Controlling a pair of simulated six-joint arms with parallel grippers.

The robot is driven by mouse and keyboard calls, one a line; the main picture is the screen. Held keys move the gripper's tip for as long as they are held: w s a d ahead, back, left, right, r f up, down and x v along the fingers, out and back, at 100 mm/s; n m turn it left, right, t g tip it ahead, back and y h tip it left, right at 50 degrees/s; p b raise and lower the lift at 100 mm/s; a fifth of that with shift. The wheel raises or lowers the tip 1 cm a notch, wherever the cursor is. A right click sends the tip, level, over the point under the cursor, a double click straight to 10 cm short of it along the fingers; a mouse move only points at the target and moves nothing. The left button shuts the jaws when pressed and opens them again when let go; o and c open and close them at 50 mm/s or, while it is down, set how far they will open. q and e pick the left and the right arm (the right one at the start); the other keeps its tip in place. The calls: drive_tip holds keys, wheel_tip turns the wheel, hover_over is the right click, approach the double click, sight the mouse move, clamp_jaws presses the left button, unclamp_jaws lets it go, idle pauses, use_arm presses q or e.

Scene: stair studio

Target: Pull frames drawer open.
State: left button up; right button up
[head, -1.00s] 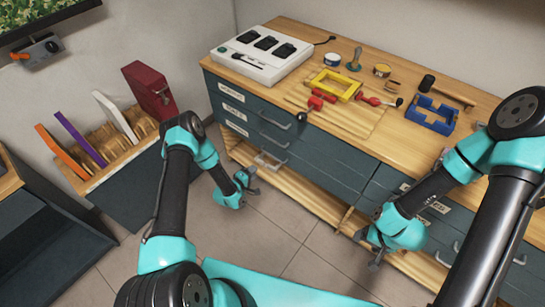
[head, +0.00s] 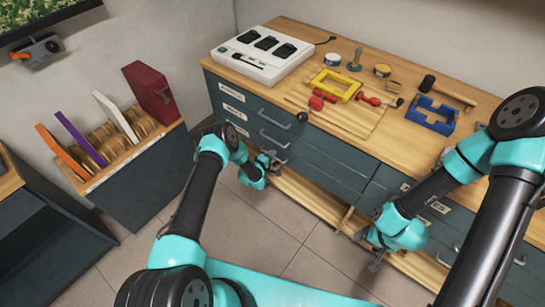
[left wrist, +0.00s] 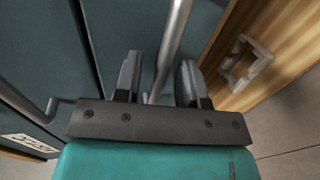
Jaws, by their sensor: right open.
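The grey-blue drawer cabinet (head: 330,165) stands under the workbench, with several white-labelled drawers (head: 232,93). The labels are too small to read, so I cannot tell which one says frames. The drawer fronts look closed. My left gripper (head: 270,160) is at the lowest of these drawers, in front of its handle. In the left wrist view, the metal handle bar (left wrist: 172,40) runs between the two parted fingers of my left gripper (left wrist: 158,82); I see no clear grip on it. My right gripper (head: 376,258) is open and empty, low in front of the bench's right part.
A pale square frame (left wrist: 245,62) lies on the wooden lower shelf (left wrist: 280,30) beside the left gripper. Another drawer handle (left wrist: 50,107) is close by. Tools and a yellow frame (head: 335,85) lie on the bench top. Floor (head: 240,225) in front is clear.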

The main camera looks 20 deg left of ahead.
use_arm(q)
drive_tip(key=shift+w+d, duration=0.15)
drive_tip(key=shift+w, duration=0.05)
drive_tip(key=shift+c, duration=0.4)
clamp_jaws()
